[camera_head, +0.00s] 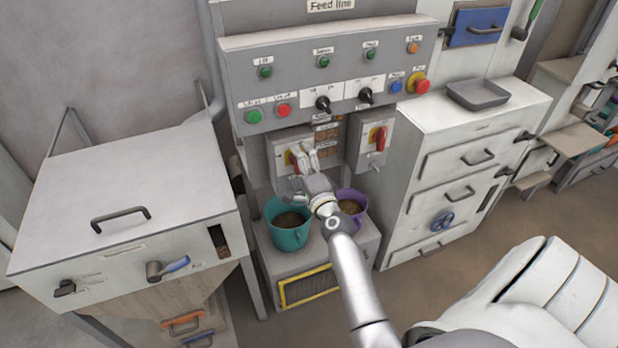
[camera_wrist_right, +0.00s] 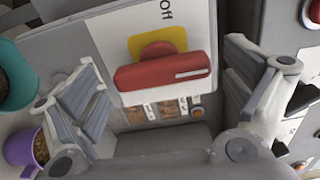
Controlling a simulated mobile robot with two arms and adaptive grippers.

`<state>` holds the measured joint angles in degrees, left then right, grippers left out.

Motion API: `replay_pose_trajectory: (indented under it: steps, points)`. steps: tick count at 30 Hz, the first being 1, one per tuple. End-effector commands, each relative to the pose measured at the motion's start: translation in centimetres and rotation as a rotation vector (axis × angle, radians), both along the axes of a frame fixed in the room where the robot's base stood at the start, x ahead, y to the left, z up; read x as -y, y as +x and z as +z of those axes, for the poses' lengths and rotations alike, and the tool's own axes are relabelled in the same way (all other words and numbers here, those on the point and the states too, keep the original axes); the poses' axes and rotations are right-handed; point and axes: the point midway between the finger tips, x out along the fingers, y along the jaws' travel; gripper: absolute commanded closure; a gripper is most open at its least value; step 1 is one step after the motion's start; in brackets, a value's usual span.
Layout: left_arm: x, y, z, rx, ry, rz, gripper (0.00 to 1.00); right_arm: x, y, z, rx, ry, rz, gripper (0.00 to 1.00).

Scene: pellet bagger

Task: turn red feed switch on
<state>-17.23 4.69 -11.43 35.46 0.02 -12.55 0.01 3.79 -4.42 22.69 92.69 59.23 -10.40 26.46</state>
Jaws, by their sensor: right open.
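The red switch handle (camera_wrist_right: 165,72) sits on a yellow plate (camera_wrist_right: 157,42) on a pale switch box, with the word "Off" printed beside it. In the head view this left switch box (camera_head: 277,160) is partly hidden by my right gripper (camera_head: 303,157). In the wrist view my right gripper (camera_wrist_right: 168,88) is open, one finger on each side of the handle, with gaps to both. I cannot tell how deep the fingers reach. A second red switch (camera_head: 380,138) on yellow is on another box to the right. My left gripper is not in view.
The Feed line panel (camera_head: 345,60) above carries buttons and black knobs. A teal bucket (camera_head: 287,236) and a purple bucket (camera_head: 356,222) stand below the switches. A white drawer cabinet (camera_head: 425,190) is to the right, a pale lidded bin (camera_head: 130,180) to the left.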

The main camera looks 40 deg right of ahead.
Motion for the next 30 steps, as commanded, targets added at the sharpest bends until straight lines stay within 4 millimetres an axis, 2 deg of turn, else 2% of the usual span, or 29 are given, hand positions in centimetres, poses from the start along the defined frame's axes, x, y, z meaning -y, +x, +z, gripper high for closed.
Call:
replay_pose_trajectory:
  steps: [9, 15, 21, 30]
  points:
    - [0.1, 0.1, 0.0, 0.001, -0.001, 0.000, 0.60, -1.4, -6.2, -0.2, -0.003, -0.001, -0.001, 0.04]
    - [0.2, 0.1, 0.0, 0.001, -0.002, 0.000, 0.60, -2.1, -9.1, 0.0, -0.001, 0.000, -0.001, 0.04]
    - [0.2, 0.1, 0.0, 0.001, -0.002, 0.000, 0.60, -2.5, -10.4, 0.0, -0.001, 0.000, -0.001, 0.04]
    - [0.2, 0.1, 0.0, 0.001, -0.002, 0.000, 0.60, -2.5, -10.5, 0.0, 0.001, 0.001, -0.001, 0.04]
